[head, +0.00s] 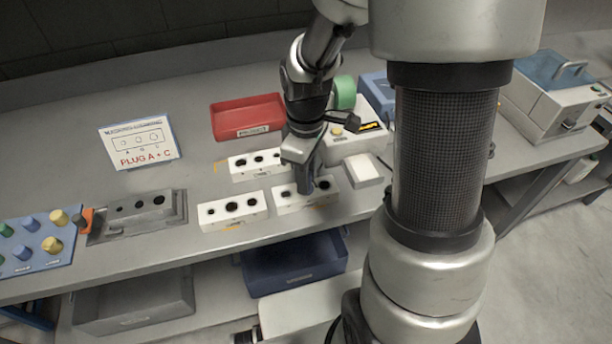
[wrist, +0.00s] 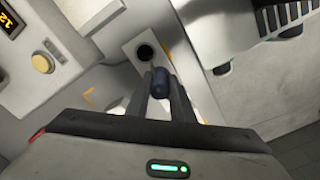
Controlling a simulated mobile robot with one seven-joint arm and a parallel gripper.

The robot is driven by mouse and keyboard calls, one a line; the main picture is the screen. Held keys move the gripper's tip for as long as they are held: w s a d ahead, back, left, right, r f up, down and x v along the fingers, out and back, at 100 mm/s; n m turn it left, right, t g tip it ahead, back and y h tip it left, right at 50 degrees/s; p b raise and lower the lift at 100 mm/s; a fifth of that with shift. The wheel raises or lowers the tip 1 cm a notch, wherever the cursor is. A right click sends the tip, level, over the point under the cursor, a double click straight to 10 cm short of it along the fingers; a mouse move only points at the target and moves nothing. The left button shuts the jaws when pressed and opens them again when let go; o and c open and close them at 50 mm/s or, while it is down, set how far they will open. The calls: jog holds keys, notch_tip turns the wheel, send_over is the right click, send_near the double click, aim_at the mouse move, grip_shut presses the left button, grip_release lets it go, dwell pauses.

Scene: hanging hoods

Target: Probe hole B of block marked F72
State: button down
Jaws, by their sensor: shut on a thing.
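My gripper (wrist: 161,90) is shut on a dark blue cylindrical piece (wrist: 160,84) in the wrist view. In the head view my gripper (head: 306,190) points down at the middle of the front right white block (head: 291,207), hiding that part of it. A hole shows on either side of the gripper. The wrist view shows one dark open hole of this white block (wrist: 130,48) beyond the fingers. Whether the piece's tip is inside a hole is hidden. Two more white blocks with holes stand nearby, one front left (head: 233,220) and one behind (head: 238,172). Their markings are too small to read.
A grey fixture with a dark-holed block (head: 150,213) and a blue board of coloured plugs (head: 15,262) are at left. A sign (head: 140,146) reads "PLUG A + C". A red tray (head: 245,112), a white device (head: 345,140) and a small white pad (head: 363,170) stand close by.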

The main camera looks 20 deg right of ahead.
jog(key=shift+r+p, duration=2.55)
jog(key=shift+r, duration=0.5)
